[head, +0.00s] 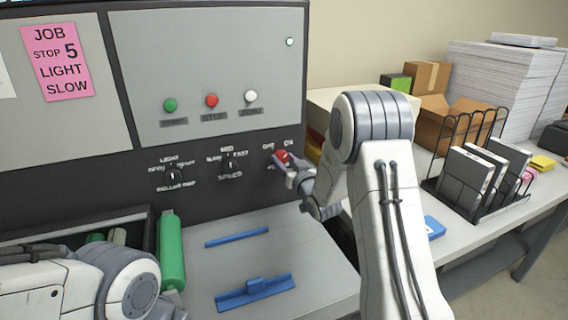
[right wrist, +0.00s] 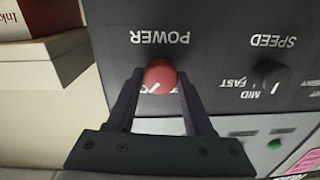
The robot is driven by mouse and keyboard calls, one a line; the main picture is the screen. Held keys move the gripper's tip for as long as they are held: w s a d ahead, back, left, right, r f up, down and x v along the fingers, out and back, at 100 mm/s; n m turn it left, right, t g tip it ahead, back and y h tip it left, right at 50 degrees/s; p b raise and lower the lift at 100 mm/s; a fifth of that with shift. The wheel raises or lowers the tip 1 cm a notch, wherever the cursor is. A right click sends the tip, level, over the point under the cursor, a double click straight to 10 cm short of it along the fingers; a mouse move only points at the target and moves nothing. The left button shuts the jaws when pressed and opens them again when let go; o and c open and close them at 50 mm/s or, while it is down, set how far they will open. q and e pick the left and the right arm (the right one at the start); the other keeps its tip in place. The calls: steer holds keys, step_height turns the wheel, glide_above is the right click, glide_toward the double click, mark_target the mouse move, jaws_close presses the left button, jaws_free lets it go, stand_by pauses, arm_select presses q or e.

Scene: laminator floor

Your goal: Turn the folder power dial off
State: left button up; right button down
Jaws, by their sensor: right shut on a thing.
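The red power dial (head: 281,157) is on the dark lower panel of the machine, below the OFF and ON labels. In the right wrist view the dial (right wrist: 160,75) shows upside down beside the word POWER. Its white mark points to the lower left there, which is the ON side in the head view. My right gripper (head: 287,163) is shut on the dial, with one finger (right wrist: 158,82) on each side of it. The fingers hide part of the labels.
The speed knob (head: 226,168) and light knob (head: 173,176) sit left of the dial. Green, red and white buttons (head: 251,96) are above. A green roller (head: 172,250) and blue guides (head: 254,290) lie below. A table with a file rack (head: 480,205) stands right.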

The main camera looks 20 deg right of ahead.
steer(key=n+b, duration=0.7)
steer(key=b, duration=0.3)
steer(key=n+b, duration=0.8)
steer(key=b, duration=0.1)
steer(key=shift+a+f+h+b, duration=0.1)
steer(key=shift+f+h+b, duration=0.1)
steer(key=shift+h+b, duration=0.15)
steer(key=shift+r+n+b, duration=0.2)
steer(key=shift+n+b, duration=0.7)
steer(key=shift+b, duration=0.15)
steer(key=shift+c, duration=1.4)
jaws_free()
steer(key=shift+s, duration=0.1)
steer(key=s, duration=1)
steer(key=shift+s+r, duration=0.15)
steer(key=shift+r, duration=0.1)
